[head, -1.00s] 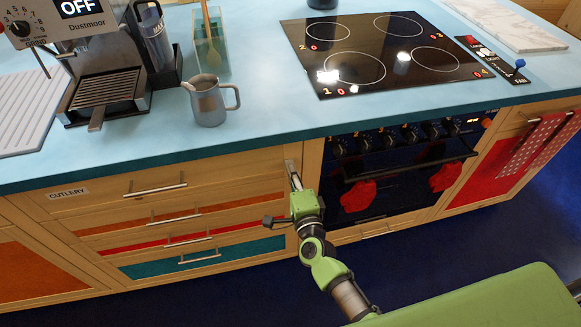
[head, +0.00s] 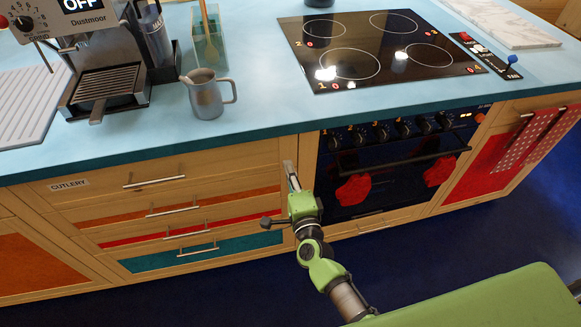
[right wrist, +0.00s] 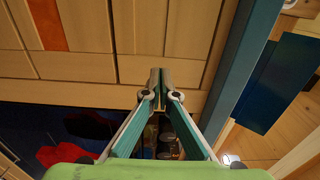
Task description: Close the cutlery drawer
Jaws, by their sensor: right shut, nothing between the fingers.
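The cutlery drawer (head: 105,188) is the top wooden drawer front on the left, with a "CUTLERY" label and a metal bar handle (head: 155,182). Its front looks flush with the cabinet; I see no gap at its top edge. My right gripper (head: 290,174) is shut and empty, pointing at the cabinet front by the drawer's right end, away from the handle. In the right wrist view its fingertips (right wrist: 156,78) meet in front of pale wooden panels; whether they touch the wood I cannot tell. My left gripper is not in view.
Lower drawers with bar handles (head: 186,232) sit below. The oven (head: 395,165) with red mitts is just right of my right gripper. The blue worktop (head: 265,95) overhangs above, with a metal jug (head: 207,93) and a hob (head: 385,50). The dark floor is clear.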

